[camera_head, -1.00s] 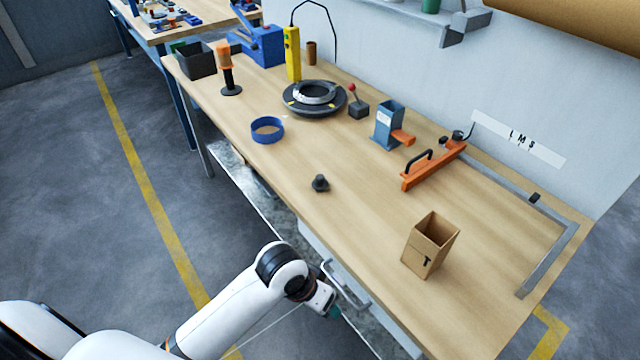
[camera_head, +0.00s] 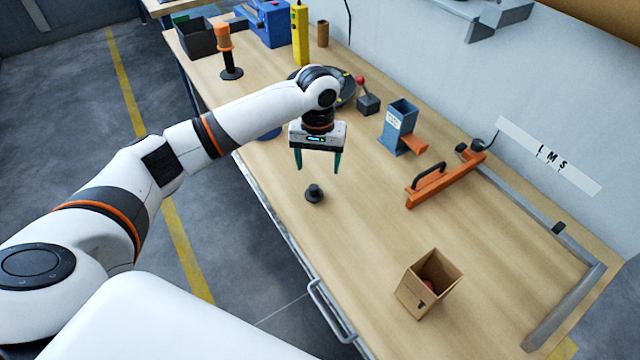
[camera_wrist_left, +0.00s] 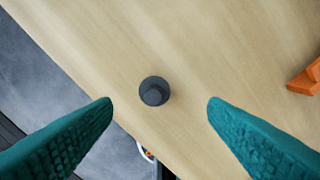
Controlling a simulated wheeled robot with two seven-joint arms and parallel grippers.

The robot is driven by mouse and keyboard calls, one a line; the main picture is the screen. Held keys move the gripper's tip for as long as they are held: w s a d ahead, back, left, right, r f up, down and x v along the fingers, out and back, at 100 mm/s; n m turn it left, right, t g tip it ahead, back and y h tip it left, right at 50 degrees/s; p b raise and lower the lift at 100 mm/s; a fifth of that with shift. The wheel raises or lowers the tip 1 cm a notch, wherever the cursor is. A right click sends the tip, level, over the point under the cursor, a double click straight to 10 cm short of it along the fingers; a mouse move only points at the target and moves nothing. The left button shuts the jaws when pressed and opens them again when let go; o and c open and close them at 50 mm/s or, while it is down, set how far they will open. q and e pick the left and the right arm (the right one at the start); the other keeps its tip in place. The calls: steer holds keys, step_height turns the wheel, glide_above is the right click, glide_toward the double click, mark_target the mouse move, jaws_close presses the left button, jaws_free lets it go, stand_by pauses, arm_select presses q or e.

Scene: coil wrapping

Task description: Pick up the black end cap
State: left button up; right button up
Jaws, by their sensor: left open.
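My right gripper is not in view.
A cardboard box (camera_head: 428,284) stands at the near right. An orange bar tool (camera_head: 445,180) and a blue dispenser (camera_head: 398,128) stand to the right of the cap. My left arm partly hides the turntable (camera_head: 347,90) and blue ring (camera_head: 268,133). Table around the cap is clear.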

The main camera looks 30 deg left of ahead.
mark_target(314, 187)
arm_select(q)
steer(key=f, duration=0.1)
steer(key=s+f, duration=0.1)
steer(key=f, duration=0.1)
steer(key=shift+s+f+p, duration=0.15)
steer(key=shift+f+p, duration=0.1)
steer(key=shift+p, duration=0.05)
steer(key=f, duration=0.1)
steer(key=f+p, duration=0.1)
steer(key=f, duration=0.1)
steer(key=shift+a+f, duration=0.3)
steer(key=shift+f, duration=0.05)
step_height(314, 187, down, 2)
steer(key=shift+f, duration=0.15)
steer(key=c, duration=0.9)
steer(key=shift+c, duration=0.7)
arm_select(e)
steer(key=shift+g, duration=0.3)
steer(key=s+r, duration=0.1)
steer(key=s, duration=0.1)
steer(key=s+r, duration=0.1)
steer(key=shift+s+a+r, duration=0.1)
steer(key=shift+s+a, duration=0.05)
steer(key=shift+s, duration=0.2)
